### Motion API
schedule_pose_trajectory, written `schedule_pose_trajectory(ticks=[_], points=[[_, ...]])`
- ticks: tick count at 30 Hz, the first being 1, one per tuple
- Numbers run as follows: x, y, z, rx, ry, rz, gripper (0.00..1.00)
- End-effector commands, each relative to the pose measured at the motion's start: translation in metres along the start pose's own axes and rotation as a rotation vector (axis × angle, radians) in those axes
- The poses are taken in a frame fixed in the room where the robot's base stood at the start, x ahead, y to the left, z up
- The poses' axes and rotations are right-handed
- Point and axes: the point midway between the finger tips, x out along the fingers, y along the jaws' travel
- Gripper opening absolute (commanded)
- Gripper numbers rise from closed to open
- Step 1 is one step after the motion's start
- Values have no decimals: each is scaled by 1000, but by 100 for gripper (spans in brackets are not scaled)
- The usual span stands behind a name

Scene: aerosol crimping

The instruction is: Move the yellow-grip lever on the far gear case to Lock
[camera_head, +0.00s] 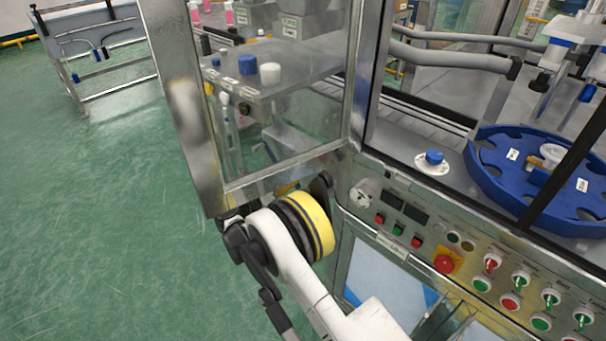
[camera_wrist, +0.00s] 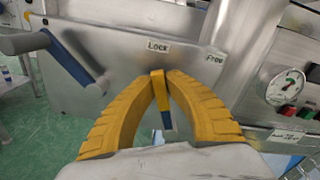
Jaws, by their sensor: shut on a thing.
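In the wrist view, the two yellow fingers of my gripper (camera_wrist: 163,76) come together on the yellow-grip lever (camera_wrist: 160,90). The lever is a narrow yellow bar with a dark blue lower part, partly hidden between the fingers. Its upper end is just below the Lock label (camera_wrist: 157,47), and the Free label (camera_wrist: 214,58) is further right. Both labels are on the grey metal gear case (camera_wrist: 115,62). Where the lever pivots is hidden. In the head view my own arm covers the lever, and the gripper is mostly hidden below the glass door frame.
A grey bar with a blue part (camera_wrist: 68,60) sticks out at the left of the case. In the head view, a glass door (camera_head: 280,110) stands above my arm, and a button panel (camera_head: 470,260) lies right. Green floor is clear at left.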

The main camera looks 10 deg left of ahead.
Motion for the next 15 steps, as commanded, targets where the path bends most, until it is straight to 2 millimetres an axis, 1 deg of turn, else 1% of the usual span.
schedule_pose_trajectory(ticks=[6,15], points=[[-1,9,-1,-99,1,-2,0],[-2,13,-1,-150,2,-2,0]])
